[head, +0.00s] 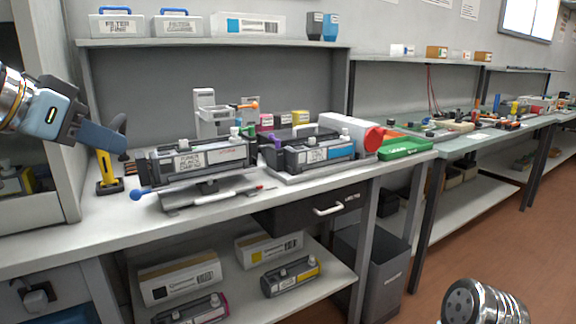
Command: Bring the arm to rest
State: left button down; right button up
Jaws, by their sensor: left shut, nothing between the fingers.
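My left arm comes in from the left edge, and its blue-grey gripper (122,138) hangs in the air above the left end of the workbench (90,228). The gripper is shut with nothing held. It is near a yellow upright handle-like tool (104,168) on the bench; I cannot tell whether they touch. A metallic part of my right arm (482,303) shows at the bottom right; its gripper is out of the frame.
A toner cartridge (190,160) rests on a stand beside the left gripper. A second cartridge (318,153) lies to its right. A green tray (404,147) is at the bench's right end. A shelf (210,43) is above, and boxed cartridges (180,277) sit below.

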pick_arm(q)
jog(key=w+d+f+n+g, duration=0.1)
jog(key=w+d+f, duration=0.1)
jog(key=w+f, duration=0.65)
jog(key=w+d+f+n+g, duration=0.1)
jog(key=w+d+f, duration=0.3)
jog(key=f, duration=0.7)
jog(key=w+d+f+n+g+y, duration=0.1)
jog(key=w+f, duration=0.1)
jog(key=f, duration=0.7)
jog(key=w+d+f+g, duration=0.1)
jog(key=w+f, duration=0.1)
jog(key=f, duration=0.8)
jog(key=s+d+f+n+g, duration=0.1)
jog(key=s+d+f+g, duration=0.15)
jog(key=f, duration=1.15)
jog(key=s+d+f+n+g, duration=0.1)
jog(key=s+d+f, duration=0.1)
jog(key=s+f, duration=0.9)
jog(key=s+d+f+n+g, duration=0.1)
jog(key=s+f+n, duration=0.1)
jog(key=s+f, duration=0.9)
jog(key=s, duration=0.3)
jog(key=shift+d+g, duration=0.35)
jog(key=shift+d, duration=0.05)
